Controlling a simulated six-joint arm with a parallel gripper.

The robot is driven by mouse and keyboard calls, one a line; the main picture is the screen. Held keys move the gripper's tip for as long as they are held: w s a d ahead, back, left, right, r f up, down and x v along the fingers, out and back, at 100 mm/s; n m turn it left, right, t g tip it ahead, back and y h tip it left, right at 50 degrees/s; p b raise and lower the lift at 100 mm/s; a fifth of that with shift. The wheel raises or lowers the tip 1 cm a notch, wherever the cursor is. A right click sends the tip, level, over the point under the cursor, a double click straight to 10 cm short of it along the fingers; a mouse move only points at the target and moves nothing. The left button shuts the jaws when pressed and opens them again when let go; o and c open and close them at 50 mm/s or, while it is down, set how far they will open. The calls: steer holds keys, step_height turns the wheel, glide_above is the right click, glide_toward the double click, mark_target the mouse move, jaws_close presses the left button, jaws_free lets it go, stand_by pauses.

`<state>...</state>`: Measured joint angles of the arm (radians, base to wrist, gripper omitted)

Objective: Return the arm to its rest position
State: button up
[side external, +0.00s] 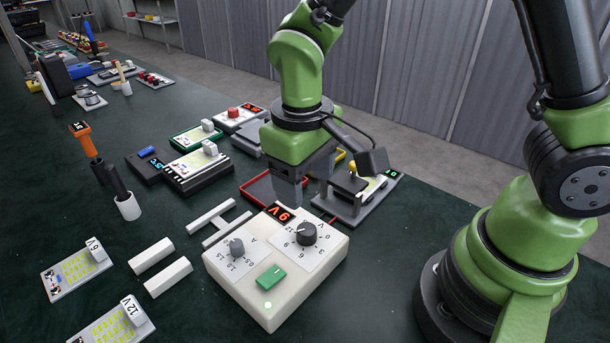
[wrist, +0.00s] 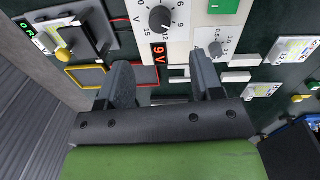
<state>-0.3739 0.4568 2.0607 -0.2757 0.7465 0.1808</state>
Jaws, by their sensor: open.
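My gripper (side external: 308,196) hangs fingers-down just behind the white power supply box (side external: 318,262), over the red-rimmed tray (side external: 250,190). In the wrist view my gripper (wrist: 159,62) has its two fingers wide apart, with nothing held between them. The power supply's red display reads 9 V. It has a dark voltage knob (side external: 306,234), a smaller grey knob (side external: 236,247) and a green switch (side external: 271,277); a small light near its front edge is lit green. Whether the fingertips touch anything below is not clear.
A grey fixture (side external: 348,207) with a yellow knob stands right of my gripper. A yellow-rimmed tray (wrist: 84,68) lies beside the red one. The dark table is clear at front right.

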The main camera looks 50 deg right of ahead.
steer(key=s+d+r+m+t+y, duration=0.1)
steer(key=s+d+r+m+t, duration=0.1)
steer(key=s+r, duration=0.3)
steer(key=s+d+r+m+t+y, duration=0.1)
steer(key=s+d+r+t, duration=0.3)
steer(key=r, duration=0.6)
steer(key=shift+s+d+r+m+t+y, duration=0.25)
steer(key=shift+s+m+t, duration=0.35)
steer(key=shift+s+m, duration=0.4)
steer(key=shift+s, duration=0.1)
stand_by(2.5)
steer(key=n+g+h, duration=0.2)
steer(key=n+g, duration=0.6)
steer(key=n, duration=0.6)
glide_above(306, 229)
steer(key=shift+y, duration=0.25)
steer(key=f, duration=1.6)
steer(key=shift+w+d+f, duration=0.2)
steer(key=f, duration=0.9)
steer(key=shift+s+a+f, duration=0.15)
steer(key=shift+s, duration=0.05)
